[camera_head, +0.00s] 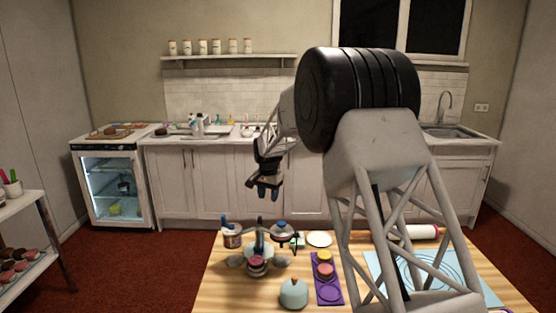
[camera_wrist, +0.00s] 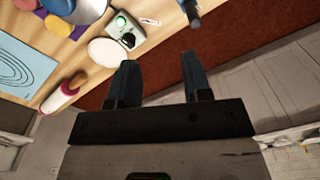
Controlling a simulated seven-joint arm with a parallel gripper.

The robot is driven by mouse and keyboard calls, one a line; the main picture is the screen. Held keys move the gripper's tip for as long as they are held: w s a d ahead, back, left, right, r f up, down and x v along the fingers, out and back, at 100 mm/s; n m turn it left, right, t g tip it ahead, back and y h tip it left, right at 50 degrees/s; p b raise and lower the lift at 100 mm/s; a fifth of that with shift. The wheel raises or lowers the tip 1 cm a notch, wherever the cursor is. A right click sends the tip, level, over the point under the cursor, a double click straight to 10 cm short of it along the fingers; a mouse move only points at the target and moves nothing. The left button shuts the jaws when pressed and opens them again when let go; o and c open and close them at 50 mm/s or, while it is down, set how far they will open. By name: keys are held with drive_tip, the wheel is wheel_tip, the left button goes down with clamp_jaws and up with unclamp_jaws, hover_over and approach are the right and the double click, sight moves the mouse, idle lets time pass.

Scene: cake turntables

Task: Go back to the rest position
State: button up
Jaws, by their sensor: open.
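My gripper (camera_head: 264,191) hangs in the air above the far left part of the wooden table, in front of the white cabinets. In the wrist view my gripper (camera_wrist: 158,75) shows two dark fingers set apart with nothing between them. The wooden table (camera_head: 213,285) lies below it with the cake things on it. A turntable stand with several arms (camera_head: 260,247) stands under the gripper, apart from it. My arm covers part of the table's right side in the head view.
A purple tray (camera_head: 328,292) with coloured cakes, a grey-green lidded pot (camera_head: 293,292), a white plate (camera_head: 319,239), a rolling pin (camera_head: 420,232) and a blue mat (camera_head: 384,266) are on the table. A counter (camera_head: 220,142) runs behind. A shelf rack (camera_head: 22,203) stands left.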

drive_tip(key=s+d+r+n, duration=0.1)
drive_tip(key=s+d+r, duration=0.4)
drive_tip(key=s, duration=0.5)
drive_tip(key=s+d+r+n+t, duration=0.1)
drive_tip(key=s+d+r, duration=0.4)
drive_tip(key=s, duration=0.5)
drive_tip(key=s+d+r, duration=0.5)
drive_tip(key=s+r, duration=0.1)
drive_tip(key=s, duration=0.4)
drive_tip(key=s+d+f+n, duration=0.1)
drive_tip(key=s+d+f, duration=0.2)
drive_tip(key=s, duration=1.3)
drive_tip(key=s+d+f+n+t, duration=0.1)
drive_tip(key=s+d+f+n, duration=0.1)
drive_tip(key=s, duration=1.5)
drive_tip(key=shift+d+f, duration=0.5)
drive_tip(key=shift+d, duration=0.7)
drive_tip(key=shift+s, duration=0.1)
